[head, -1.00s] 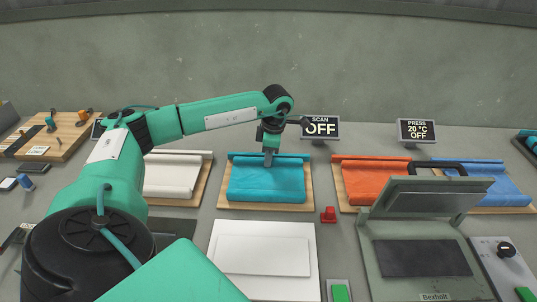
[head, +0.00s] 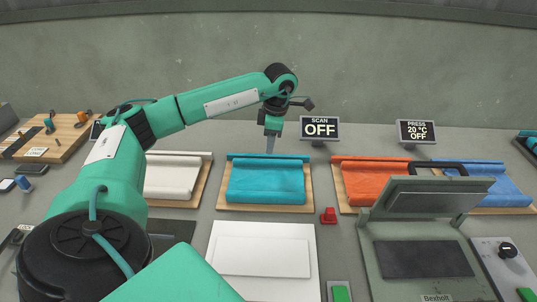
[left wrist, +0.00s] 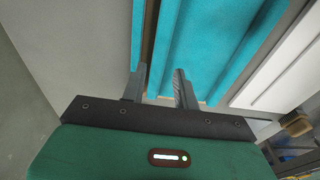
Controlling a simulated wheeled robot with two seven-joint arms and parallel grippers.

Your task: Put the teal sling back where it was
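The teal sling (head: 266,183) lies flat on its wooden board (head: 266,208), with its rolled edge along the back, in the middle of the table. My left gripper (head: 270,146) is above the back edge of that board, pointing down, clear of the cloth as far as I can tell. In the left wrist view its two fingers (left wrist: 160,82) are apart with nothing held between them, and the teal sling (left wrist: 207,45) shows below and beyond them. My right gripper is not in view.
A white sling (head: 172,176) lies on a board to the left; orange (head: 375,185) and blue (head: 500,188) ones lie to the right. A white scan plate (head: 262,257), a red switch (head: 328,216) and an open press (head: 420,255) stand in front. A scan sign (head: 319,128) reads OFF.

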